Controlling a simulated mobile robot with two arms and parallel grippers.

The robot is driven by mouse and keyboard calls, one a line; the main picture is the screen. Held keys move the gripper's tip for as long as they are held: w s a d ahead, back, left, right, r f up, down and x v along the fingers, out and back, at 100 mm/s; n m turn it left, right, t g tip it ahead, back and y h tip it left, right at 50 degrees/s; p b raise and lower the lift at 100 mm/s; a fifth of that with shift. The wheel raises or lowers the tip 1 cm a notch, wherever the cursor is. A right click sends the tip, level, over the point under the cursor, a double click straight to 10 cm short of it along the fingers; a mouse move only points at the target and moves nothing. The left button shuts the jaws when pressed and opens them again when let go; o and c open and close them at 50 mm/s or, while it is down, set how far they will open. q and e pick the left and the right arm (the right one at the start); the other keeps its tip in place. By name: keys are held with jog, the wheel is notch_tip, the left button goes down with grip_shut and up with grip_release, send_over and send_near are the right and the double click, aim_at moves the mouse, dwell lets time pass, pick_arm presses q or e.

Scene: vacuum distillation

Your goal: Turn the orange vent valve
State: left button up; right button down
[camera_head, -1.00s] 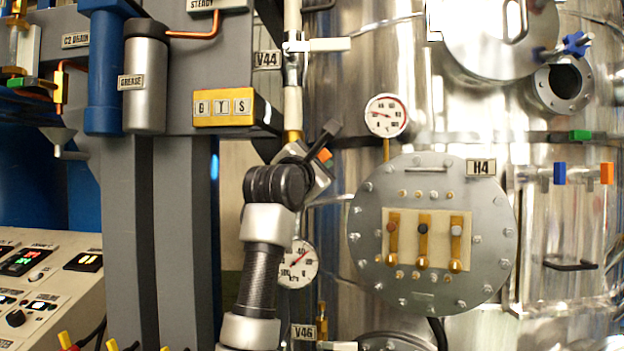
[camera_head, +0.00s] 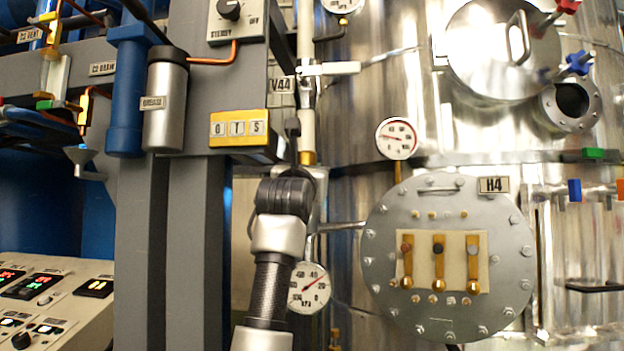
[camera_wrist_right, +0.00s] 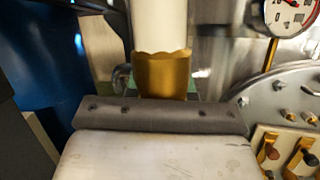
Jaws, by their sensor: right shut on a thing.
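My right arm rises from the bottom centre of the head view. Its right gripper (camera_head: 293,128) is upright beside the pale vertical pipe, just above the pipe's brass collar. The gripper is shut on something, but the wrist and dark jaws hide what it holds. In the right wrist view the pale pipe (camera_wrist_right: 159,25) and brass collar (camera_wrist_right: 162,75) stand straight beyond my dark wrist edge. I cannot make out an orange handle at the jaws. An orange handle (camera_head: 620,188) shows at the far right edge of the head view, away from the gripper. My left gripper is not in view.
A white lever (camera_head: 330,68) sticks out above, by the V44 label (camera_head: 281,86). A yellow box (camera_head: 240,128) is close on the left. Two gauges (camera_head: 397,138) (camera_head: 308,288) and the round H4 hatch (camera_head: 377,235) are to the right.

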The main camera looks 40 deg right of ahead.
jog(key=shift+w, duration=0.1)
dwell(0.4)
jog(key=c, duration=1)
grip_release()
jog(key=shift+o, duration=0.2)
jog(key=shift+a, duration=0.1)
jog(key=b+v, duration=0.5)
jog(key=v, duration=0.5)
jog(key=shift+s+a+f, duration=0.2)
jog(key=shift+s+f, duration=0.05)
